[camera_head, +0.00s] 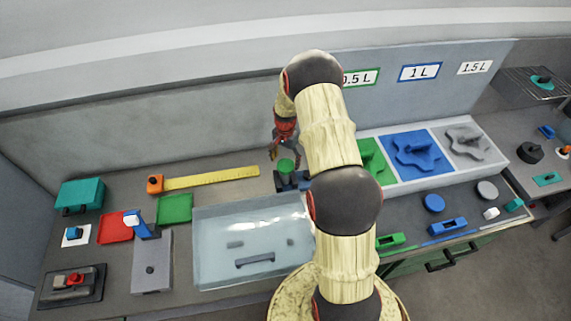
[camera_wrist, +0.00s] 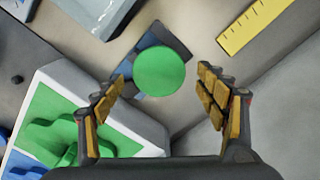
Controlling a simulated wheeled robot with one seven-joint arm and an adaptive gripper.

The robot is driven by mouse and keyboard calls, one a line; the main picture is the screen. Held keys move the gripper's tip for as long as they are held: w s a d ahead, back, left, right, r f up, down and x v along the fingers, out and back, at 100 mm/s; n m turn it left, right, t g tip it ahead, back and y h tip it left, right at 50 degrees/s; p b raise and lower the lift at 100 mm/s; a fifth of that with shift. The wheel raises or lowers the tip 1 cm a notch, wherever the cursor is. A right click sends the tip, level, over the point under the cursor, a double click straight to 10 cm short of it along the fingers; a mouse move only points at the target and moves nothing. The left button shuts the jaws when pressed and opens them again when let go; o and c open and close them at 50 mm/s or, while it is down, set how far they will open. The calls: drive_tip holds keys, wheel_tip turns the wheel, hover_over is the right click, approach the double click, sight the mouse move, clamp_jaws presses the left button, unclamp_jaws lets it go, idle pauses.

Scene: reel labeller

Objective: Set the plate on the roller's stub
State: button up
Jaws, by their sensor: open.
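A round green plate (camera_head: 286,166) sits on top of a dark blue device (camera_head: 293,183) near the back of the bench. In the wrist view the green plate (camera_wrist: 160,72) looks flat and covers the middle of the dark blue device (camera_wrist: 139,62). Any stub under the plate is hidden, so I cannot tell how it is seated. My gripper (camera_wrist: 162,80) is open, with one finger on each side of the plate in the picture and a visible gap to both. In the head view my gripper (camera_head: 278,151) is just above the plate, partly hidden by my arm.
A clear tray (camera_head: 215,278) lies in front of the device. A yellow ruler (camera_head: 212,178) is at left. A raised stand with green, blue (camera_head: 440,172) and grey panels is at right. Blue (camera_head: 434,202) and grey (camera_head: 487,190) discs lie before it.

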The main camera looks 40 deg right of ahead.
wheel_tip(320, 180, up, 10)
drive_tip(key=b, duration=0.2)
wheel_tip(320, 180, up, 13)
drive_tip(key=n+t, duration=0.1)
drive_tip(key=n, duration=0.2)
hover_over(285, 165)
drive_tip(key=s+a, duration=0.2)
drive_tip(key=a, duration=0.6)
drive_tip(key=s+a+r+n+t, duration=0.2)
drive_tip(key=s+a+r+n, duration=0.3)
drive_tip(key=a+r, duration=0.4)
drive_tip(key=s+a+r+n+t, duration=0.1)
drive_tip(key=s+a+r+n, duration=0.1)
drive_tip(key=s, duration=0.5)
drive_tip(key=s+a+r+n, duration=0.2)
drive_tip(key=s+a+r, duration=0.1)
drive_tip(key=s+a, duration=0.2)
drive_tip(key=s+a+r+n+t, duration=0.1)
drive_tip(key=s+a+r+n, duration=0.1)
drive_tip(key=s, duration=0.7)
drive_tip(key=shift+s+a+r+t, duration=0.2)
drive_tip(key=shift+a+t, duration=0.1)
drive_tip(key=shift+a, duration=0.55)
wheel_tip(285, 165, down, 22)
drive_tip(key=b, duration=2.2)
drive_tip(key=shift+f, duration=0.25)
drive_tip(key=shift+w, duration=0.1)
